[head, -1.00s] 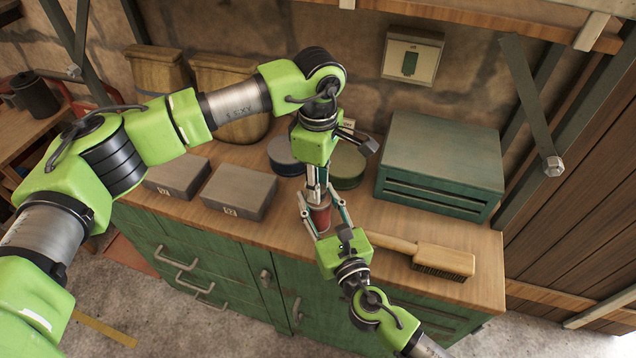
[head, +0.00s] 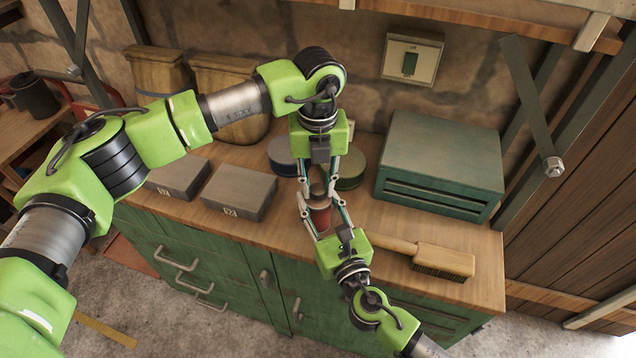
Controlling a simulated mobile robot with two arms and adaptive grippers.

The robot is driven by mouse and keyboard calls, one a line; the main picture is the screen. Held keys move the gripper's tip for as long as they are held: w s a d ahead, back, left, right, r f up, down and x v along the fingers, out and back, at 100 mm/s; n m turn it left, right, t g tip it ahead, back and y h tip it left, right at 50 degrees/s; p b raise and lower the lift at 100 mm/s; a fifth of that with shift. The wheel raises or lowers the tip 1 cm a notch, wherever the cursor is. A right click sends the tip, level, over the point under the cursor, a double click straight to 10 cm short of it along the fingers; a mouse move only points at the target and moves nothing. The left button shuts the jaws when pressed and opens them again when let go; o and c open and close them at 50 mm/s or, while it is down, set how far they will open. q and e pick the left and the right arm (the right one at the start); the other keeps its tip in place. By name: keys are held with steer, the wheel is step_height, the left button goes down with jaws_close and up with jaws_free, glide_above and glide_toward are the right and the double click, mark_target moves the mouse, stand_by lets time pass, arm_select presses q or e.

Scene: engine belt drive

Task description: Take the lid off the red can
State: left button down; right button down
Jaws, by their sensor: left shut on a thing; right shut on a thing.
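The red can (head: 320,219) stands upright on the wooden bench top in the middle of the head view. My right gripper (head: 321,210) reaches in from the lower right and is shut around the can's sides. My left gripper (head: 318,188) points down from above, its fingers shut on the lid (head: 317,189), a small dark round piece over the can. Whether the lid still touches the can's rim is too small to tell.
A wooden-handled brush (head: 440,260) lies to the right, with a green drawer box (head: 442,165) behind it. Two round tins, one blue (head: 282,155) and one green (head: 351,170), stand close behind the grippers. Two grey boxes (head: 238,190) lie to the left.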

mark_target(318, 188)
arm_select(q)
steer(key=n, duration=0.9)
steer(key=shift+r, duration=0.25)
steer(key=shift+r, duration=0.95)
steer(key=shift+r, duration=2)
arm_select(e)
steer(key=c, duration=1.2)
jaws_free()
steer(key=shift+c, duration=0.2)
